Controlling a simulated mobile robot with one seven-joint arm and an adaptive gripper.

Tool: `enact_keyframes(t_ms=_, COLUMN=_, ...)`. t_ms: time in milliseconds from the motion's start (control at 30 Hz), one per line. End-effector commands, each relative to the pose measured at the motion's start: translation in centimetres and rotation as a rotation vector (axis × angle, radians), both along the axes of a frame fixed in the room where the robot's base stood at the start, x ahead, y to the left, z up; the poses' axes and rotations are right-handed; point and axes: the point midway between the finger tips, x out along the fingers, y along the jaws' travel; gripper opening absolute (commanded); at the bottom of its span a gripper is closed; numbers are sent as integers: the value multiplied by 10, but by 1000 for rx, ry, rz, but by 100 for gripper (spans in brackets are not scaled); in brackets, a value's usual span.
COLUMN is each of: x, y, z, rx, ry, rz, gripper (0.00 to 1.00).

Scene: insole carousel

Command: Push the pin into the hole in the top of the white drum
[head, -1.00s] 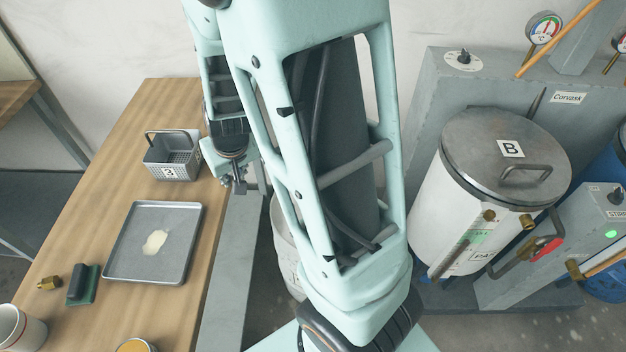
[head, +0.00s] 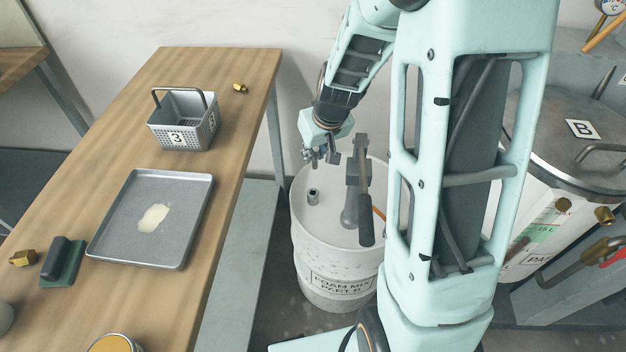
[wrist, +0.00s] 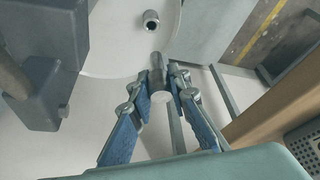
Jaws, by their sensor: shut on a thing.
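The white drum (head: 312,262) stands on the floor right of the wooden table, its top partly hidden by my arm. On its top a small grey collar with a dark hole (head: 313,196) shows; the hole is also in the wrist view (wrist: 151,19), near the top edge. My gripper (head: 322,157) is above the drum's far left part, apart from its top. In the wrist view my gripper (wrist: 160,84) is shut on the pin (wrist: 157,66), a short grey cylinder between the blue-padded fingers. The pin is apart from the hole in the picture.
A grey pump with a lever (head: 355,180) rises from the drum top, close right of my gripper. The table (head: 110,150) at left holds a basket (head: 205,133), a tray (head: 180,258) and small brass parts. A steel-lidded tank (head: 540,140) stands at right.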

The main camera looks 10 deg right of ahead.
Motion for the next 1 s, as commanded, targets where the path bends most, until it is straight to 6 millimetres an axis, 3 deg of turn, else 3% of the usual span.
enact_keyframes(t_ms=33, x=5, y=-1, z=-25, rx=2, ry=-1, rz=12, gripper=0)
enact_keyframes(t_ms=300, x=22, y=-2, z=-64, rx=9, ry=-7, rz=83, gripper=0)
enact_keyframes(t_ms=1000, x=27, y=-1, z=-69, rx=11, ry=-10, rz=104, gripper=0)
